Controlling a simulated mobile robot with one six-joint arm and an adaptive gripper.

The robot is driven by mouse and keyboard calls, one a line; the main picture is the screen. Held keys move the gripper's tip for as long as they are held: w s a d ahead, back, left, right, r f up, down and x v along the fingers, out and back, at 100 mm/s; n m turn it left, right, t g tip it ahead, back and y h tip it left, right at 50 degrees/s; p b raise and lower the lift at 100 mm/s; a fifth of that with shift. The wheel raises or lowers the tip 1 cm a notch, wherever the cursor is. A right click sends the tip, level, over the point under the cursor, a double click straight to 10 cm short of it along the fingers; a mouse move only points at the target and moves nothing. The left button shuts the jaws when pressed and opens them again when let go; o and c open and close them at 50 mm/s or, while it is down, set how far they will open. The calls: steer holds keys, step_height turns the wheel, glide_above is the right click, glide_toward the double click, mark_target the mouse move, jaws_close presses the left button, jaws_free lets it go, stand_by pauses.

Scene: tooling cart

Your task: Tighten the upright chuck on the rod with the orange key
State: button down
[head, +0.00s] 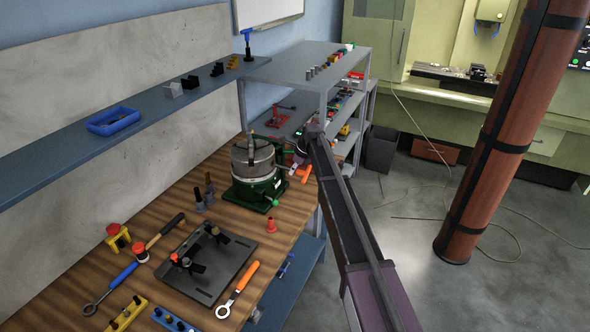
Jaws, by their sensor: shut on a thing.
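A large grey cylinder, seemingly the upright chuck (251,160), stands on a green base (250,190) near the bench's far right end. My gripper (297,165) is at the end of my arm, just right of the chuck. It is small in the view and partly hidden by my arm. A small orange piece, seemingly the orange key (305,175), shows at the gripper, which is shut on it. I cannot tell whether the key touches the chuck.
An orange-handled wrench (240,288), a black plate (208,262), a hammer (156,236) and a red cone (271,225) are on the wooden bench. A blue tray (114,120) sits on the wall shelf. A grey rack (305,62) stands behind. Floor at right is mostly clear around a brown column.

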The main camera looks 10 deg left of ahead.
steer(key=t, duration=0.1)
steer(key=t+h, duration=0.1)
steer(key=shift+s+f+n+t+b, duration=0.1)
steer(key=shift+s+n+t+b, duration=0.2)
steer(key=shift+t, duration=0.1)
steer(key=t+b, duration=0.1)
steer(key=t, duration=0.1)
steer(key=t+h+b, duration=0.1)
steer(key=shift+w+f+n+t+b, duration=0.1)
steer(key=shift+f+n+t+b, duration=0.15)
steer(key=shift+n+t+b, duration=0.15)
steer(key=n+t+h+b, duration=0.1)
steer(key=t+b, duration=0.3)
steer(key=shift+w+b, duration=0.1)
steer(key=shift+b, duration=0.3)
steer(key=t+b, duration=0.2)
steer(key=b, duration=0.1)
steer(key=shift+n+t+h, duration=0.3)
steer(key=shift+n, duration=0.1)
steer(key=shift+r, duration=0.1)
steer(key=shift+r, duration=0.1)
steer(key=shift+w+a+r+m+t+h, duration=0.15)
steer(key=shift+a+m+t+h, duration=0.25)
steer(key=shift+m, duration=0.3)
steer(key=shift+w+a, duration=0.15)
steer(key=shift+a, duration=0.25)
stand_by(1.1)
steer(key=shift+w+a, duration=0.1)
steer(key=shift+a, duration=0.25)
